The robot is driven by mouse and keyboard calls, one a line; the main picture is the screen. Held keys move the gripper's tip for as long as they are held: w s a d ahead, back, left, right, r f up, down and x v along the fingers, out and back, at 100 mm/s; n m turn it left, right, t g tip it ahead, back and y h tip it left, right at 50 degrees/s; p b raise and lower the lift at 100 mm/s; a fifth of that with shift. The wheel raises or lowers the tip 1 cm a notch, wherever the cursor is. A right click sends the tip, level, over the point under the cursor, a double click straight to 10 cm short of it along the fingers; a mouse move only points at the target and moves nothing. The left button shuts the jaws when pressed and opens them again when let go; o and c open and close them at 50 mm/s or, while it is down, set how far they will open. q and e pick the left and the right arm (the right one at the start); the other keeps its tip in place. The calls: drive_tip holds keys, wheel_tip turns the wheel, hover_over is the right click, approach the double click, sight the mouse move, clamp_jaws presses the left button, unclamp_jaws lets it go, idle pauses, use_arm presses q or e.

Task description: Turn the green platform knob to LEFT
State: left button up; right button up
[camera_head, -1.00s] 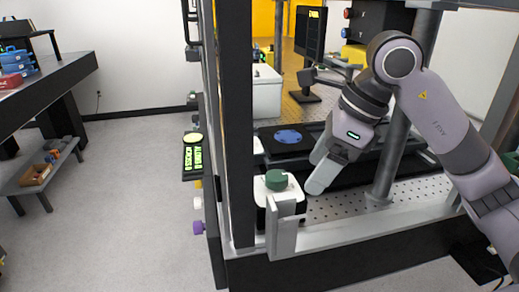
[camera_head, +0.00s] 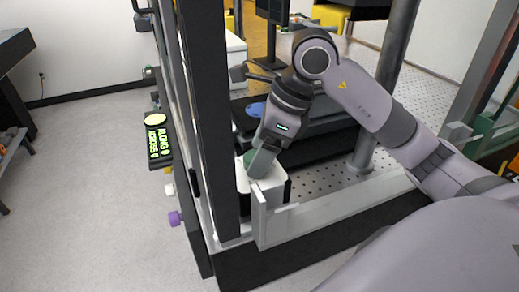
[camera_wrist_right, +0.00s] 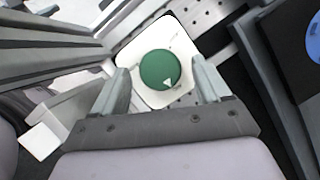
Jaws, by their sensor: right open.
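The green knob (camera_wrist_right: 158,70) is round and sits on a white plate (camera_wrist_right: 128,50). In the right wrist view, its white triangular mark points toward the lower right of the picture. My right gripper (camera_wrist_right: 160,75) is open, with one finger on each side of the knob and a visible gap to each. In the head view, my right gripper (camera_head: 262,165) is over the white knob box (camera_head: 274,184) and hides most of the knob (camera_head: 248,157). My left gripper is not in view.
A dark upright post (camera_head: 208,110) stands just left of the knob box. A light metal rail (camera_head: 330,215) runs along the front edge. A perforated plate (camera_head: 325,172) lies to the right. A purple knob (camera_head: 175,218) and a green-lettered panel (camera_head: 157,140) are on the left side.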

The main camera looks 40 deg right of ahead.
drive_tip(key=shift+w+a+f, duration=0.1)
drive_tip(key=shift+f, duration=0.15)
drive_tip(key=c, duration=1)
drive_tip(key=shift+c, duration=0.2)
